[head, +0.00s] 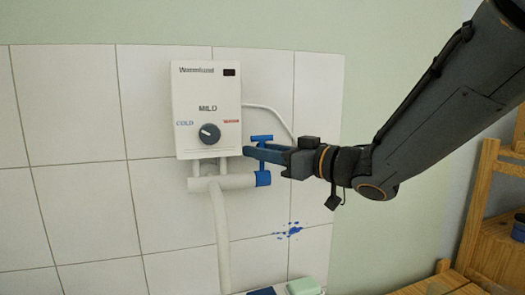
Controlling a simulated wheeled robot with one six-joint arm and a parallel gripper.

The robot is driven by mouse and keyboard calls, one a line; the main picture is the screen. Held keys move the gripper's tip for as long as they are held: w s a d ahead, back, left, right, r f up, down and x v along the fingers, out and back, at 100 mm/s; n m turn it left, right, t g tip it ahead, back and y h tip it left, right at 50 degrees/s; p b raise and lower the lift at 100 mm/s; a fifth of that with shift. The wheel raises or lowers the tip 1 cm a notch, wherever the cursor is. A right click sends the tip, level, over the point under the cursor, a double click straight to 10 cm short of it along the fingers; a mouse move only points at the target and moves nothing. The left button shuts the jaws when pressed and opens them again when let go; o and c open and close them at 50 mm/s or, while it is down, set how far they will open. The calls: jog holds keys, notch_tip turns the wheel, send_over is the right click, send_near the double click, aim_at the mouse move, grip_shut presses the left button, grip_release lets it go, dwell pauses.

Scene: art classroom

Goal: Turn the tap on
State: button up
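The tap is a white pipe fitting under the water heater, with a blue T-shaped handle (262,138) and a blue collar (263,179) at its right end. My gripper (250,152) reaches in from the right, with its fingers pointing left. The fingers cross in front of the tap just below the handle's crossbar and hide part of the blue stem. I cannot tell whether they touch the tap, or whether they are open or shut.
A white water heater (208,88) with a dark knob (210,133) hangs on the tiled wall above the tap. A white hose (222,240) runs down from it. A green soap-like block (303,286) sits at the bottom. Wooden shelving (485,215) stands at the right.

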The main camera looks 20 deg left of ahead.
grip_shut()
jog(key=shift+f+b, duration=0.1)
jog(key=shift+b, duration=0.3)
jog(key=shift+s+d+f+n+y+b, duration=0.15)
jog(key=shift+n+y+b, duration=0.15)
jog(key=shift+b, duration=0.7)
jog(key=s+n+y+b, duration=0.1)
jog(key=b, duration=0.4)
jog(key=shift+d+y+b, duration=0.3)
jog(key=shift+d+y, duration=0.1)
jog(key=shift+s+d+n+b, duration=0.1)
jog(key=shift+n+b, duration=0.3)
jog(key=shift+b, duration=0.1)
jog(key=shift+y, duration=0.3)
grip_release()
